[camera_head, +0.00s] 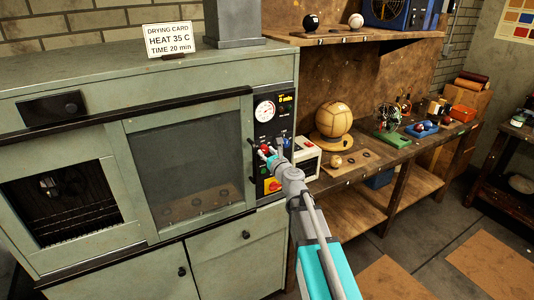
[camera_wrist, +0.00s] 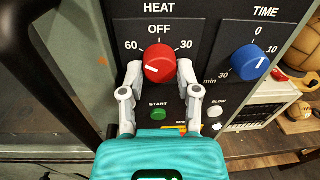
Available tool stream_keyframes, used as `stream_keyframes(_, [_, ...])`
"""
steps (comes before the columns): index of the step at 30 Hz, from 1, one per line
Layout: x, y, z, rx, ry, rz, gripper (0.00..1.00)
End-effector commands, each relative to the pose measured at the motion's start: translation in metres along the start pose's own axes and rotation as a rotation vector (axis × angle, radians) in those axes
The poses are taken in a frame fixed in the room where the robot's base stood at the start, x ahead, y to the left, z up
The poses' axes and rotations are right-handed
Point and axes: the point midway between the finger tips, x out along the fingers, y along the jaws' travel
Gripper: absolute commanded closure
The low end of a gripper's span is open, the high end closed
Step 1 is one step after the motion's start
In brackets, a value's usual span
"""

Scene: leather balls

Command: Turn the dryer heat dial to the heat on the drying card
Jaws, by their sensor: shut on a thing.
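The drying card (camera_head: 169,40) stands on top of the dryer (camera_head: 60,72) and reads HEAT 35 C, TIME 20 min. The red heat dial (camera_wrist: 160,60) is on the black control panel (camera_wrist: 200,32), with OFF above it, 60 at its left and 30 at its right. A pale mark shows on the dial's lower left face. My gripper (camera_wrist: 159,70) is shut on the heat dial, one finger on each side. In the head view my gripper (camera_head: 268,153) is at the panel and partly covers the dial.
The blue time dial (camera_wrist: 249,63) is right of the heat dial. A green START button (camera_wrist: 158,114) and a pale BLOW button (camera_wrist: 216,111) are below. A dark door handle (camera_wrist: 22,25) is close at left. A workbench (camera_head: 375,160) with a leather ball (camera_head: 335,118) stands right.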

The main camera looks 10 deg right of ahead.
Motion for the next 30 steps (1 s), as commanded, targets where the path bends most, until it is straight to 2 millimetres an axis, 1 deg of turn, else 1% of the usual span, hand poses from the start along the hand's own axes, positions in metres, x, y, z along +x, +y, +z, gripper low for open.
stream_keyframes(8, [0.0006, -0.0002, -0.0002, -0.06, -0.004, -0.003, 1.0])
stream_keyframes(14, [0.0007, -0.0001, -0.0006, -0.17, -0.01, -0.003, 1.0])
stream_keyframes(20, [0.0008, -0.0001, -0.0009, -0.326, -0.02, -0.004, 1.0])
stream_keyframes(30, [0.001, -0.0001, -0.0009, -0.636, -0.04, -0.004, 1.0])
